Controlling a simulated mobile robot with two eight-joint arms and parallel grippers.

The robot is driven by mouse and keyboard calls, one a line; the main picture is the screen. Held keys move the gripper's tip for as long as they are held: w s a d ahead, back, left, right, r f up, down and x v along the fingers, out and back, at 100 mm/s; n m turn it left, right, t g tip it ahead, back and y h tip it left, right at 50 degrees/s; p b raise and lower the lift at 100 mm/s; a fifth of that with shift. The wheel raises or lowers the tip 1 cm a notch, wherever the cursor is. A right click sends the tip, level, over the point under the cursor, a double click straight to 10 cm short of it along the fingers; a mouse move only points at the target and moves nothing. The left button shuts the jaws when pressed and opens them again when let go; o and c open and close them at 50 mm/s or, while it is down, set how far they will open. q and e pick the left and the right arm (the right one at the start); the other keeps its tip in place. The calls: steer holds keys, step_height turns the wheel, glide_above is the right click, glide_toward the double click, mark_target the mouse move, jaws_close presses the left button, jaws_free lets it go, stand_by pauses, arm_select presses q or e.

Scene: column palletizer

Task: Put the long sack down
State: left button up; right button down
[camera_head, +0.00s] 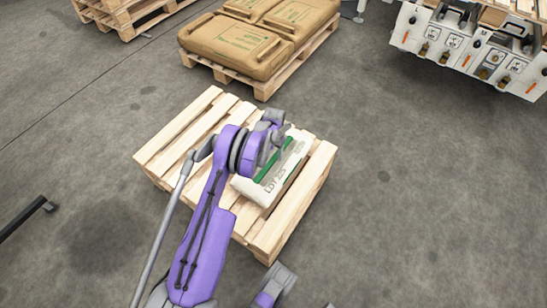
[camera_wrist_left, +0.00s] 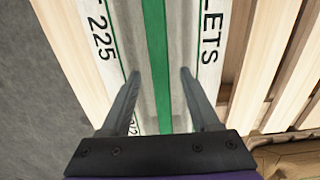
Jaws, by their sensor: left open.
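The long sack is white with a green stripe and printed lettering (camera_head: 270,183). It lies flat on the slatted wooden pallet (camera_head: 160,153), toward its right side. My left gripper (camera_head: 280,142) is over the sack's far part, and my arm covers some of the sack and pallet. In the left wrist view the open fingers (camera_wrist_left: 160,76) are on either side of the green stripe, above the sack (camera_wrist_left: 103,38). Lettering shows outside both fingers. I cannot tell whether the fingertips touch the sack.
A second pallet (camera_head: 268,92) with brown sacks (camera_head: 240,45) stands just behind. Another wooden pallet (camera_head: 122,22) is at the top left. White equipment (camera_head: 470,50) is at the top right. The grey floor (camera_head: 430,200) to the right is clear.

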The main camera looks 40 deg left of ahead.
mark_target(274, 158)
arm_select(q)
steer(key=s+d+r+t, duration=0.1)
steer(key=s+d+r, duration=0.3)
steer(key=r, duration=0.5)
steer(key=s+d+r+p, duration=0.1)
steer(key=s+d+r, duration=0.1)
steer(key=d+r, duration=0.6)
steer(key=s+d+r+t, duration=0.15)
steer(key=d+r, duration=0.25)
steer(key=r, duration=0.7)
steer(key=s+d+r+t, duration=0.1)
steer(key=s+d, duration=0.4)
steer(key=s, duration=0.6)
steer(key=s+d+r+m+t, duration=0.1)
steer(key=s+d, duration=0.4)
steer(key=s, duration=0.6)
steer(key=shift+d+r, duration=0.15)
steer(key=shift+r, duration=0.05)
steer(key=shift+s, duration=0.1)
